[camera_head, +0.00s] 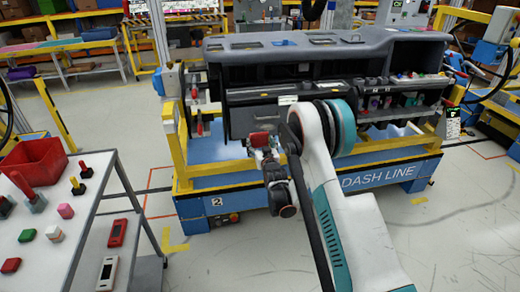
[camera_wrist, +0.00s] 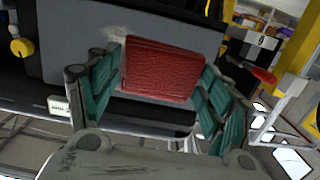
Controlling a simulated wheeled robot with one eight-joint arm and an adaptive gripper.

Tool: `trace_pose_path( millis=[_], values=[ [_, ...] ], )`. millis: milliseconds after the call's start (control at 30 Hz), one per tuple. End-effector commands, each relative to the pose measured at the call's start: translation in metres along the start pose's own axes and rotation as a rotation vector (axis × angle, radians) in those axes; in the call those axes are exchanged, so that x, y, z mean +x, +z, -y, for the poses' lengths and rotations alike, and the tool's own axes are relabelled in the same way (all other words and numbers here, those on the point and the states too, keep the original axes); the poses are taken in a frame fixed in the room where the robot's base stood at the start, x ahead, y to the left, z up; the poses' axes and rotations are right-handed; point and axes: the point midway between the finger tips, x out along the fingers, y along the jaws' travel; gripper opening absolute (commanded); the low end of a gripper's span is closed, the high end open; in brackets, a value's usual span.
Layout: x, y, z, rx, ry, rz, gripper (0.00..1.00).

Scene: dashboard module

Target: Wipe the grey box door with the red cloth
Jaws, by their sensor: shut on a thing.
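My gripper (camera_wrist: 160,90) is shut on the red cloth (camera_wrist: 163,70), a textured red pad held between its teal fingers. The cloth faces a flat grey panel (camera_wrist: 72,35), which looks like the grey box door; whether they touch, I cannot tell. A pale smudge (camera_wrist: 112,34) shows on the panel beside the cloth's upper left edge. In the head view, my gripper (camera_head: 262,142) is in front of the dashboard's dark grey box door (camera_head: 255,112), low on its face. Part of the door is hidden behind my arm.
The dashboard module (camera_head: 330,50) rests on a yellow and blue stand (camera_head: 375,180). A red-handled part (camera_wrist: 264,75) juts out right of the gripper in the wrist view. A table (camera_head: 95,215) with a red bin (camera_head: 33,165) and several small tools stands at the left. Open floor lies between.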

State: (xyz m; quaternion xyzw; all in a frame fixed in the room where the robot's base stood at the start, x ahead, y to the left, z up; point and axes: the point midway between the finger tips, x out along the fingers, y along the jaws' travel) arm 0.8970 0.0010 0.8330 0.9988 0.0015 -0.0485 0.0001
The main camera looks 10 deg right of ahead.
Motion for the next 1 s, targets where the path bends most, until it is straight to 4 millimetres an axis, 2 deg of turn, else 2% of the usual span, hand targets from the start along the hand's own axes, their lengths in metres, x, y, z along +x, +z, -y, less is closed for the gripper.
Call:
trace_pose_path(
  millis=[133, 667, 1000],
  values=[
    [0.010, 0.004, 0.000, 0.001, 0.002, -0.091, 0.54],
    [0.021, 0.007, -0.001, 0.000, 0.005, -0.240, 0.54],
    [0.052, 0.003, -0.001, 0.000, 0.005, -0.238, 0.54]
  ],
)
